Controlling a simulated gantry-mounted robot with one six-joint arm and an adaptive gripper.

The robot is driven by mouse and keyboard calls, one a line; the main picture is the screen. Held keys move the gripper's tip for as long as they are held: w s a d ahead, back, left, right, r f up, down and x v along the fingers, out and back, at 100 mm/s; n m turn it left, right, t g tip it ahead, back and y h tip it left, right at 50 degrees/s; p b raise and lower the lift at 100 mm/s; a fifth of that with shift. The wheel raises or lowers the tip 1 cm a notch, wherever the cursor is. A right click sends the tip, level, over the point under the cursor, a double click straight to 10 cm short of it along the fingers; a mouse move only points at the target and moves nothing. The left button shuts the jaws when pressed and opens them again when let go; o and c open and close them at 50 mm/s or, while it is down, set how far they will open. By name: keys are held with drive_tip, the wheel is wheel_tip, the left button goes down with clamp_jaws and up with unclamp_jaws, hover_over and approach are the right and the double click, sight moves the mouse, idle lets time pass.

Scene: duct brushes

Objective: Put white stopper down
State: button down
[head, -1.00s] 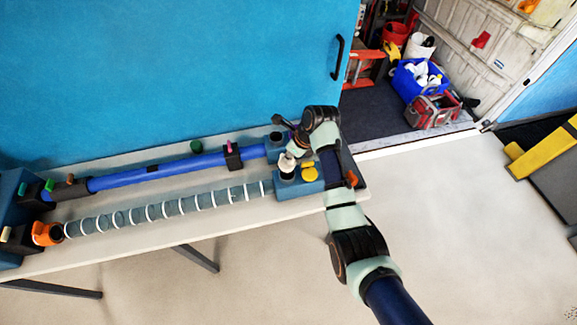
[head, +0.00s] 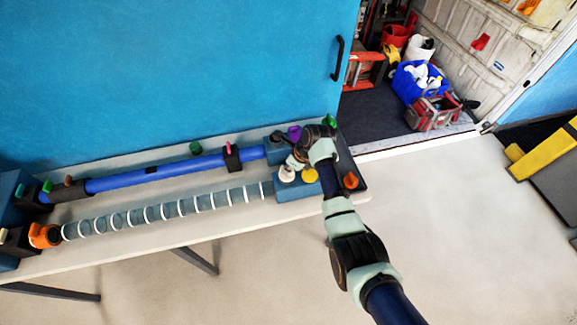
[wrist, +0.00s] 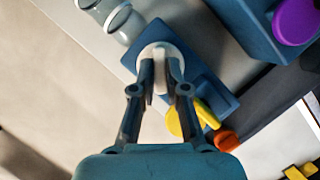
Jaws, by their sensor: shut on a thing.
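The white stopper (head: 287,174) is at the near blue block (head: 297,190) on the right part of the bench, at the end of the clear ringed tube (head: 170,209). In the wrist view the white stopper (wrist: 147,50) shows as a round disc with a raised tab between my fingertips. My gripper (wrist: 162,68) is shut on this tab. The stopper covers the spot of the block's dark opening; how deep it sits is hidden. In the head view my gripper (head: 294,164) reaches down to it from the right.
An orange stopper (head: 351,181), a purple one (head: 294,132) and a green one (head: 330,121) stand nearby. A blue tube (head: 180,168) runs behind. The bench front (head: 230,222) is clear.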

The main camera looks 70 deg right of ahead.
drive_tip(key=c, duration=1.2)
unclamp_jaws()
drive_tip(key=p+v, duration=0.2)
drive_tip(key=v, duration=1)
drive_tip(key=shift+r, duration=0.35)
drive_tip(key=shift+a, duration=0.1)
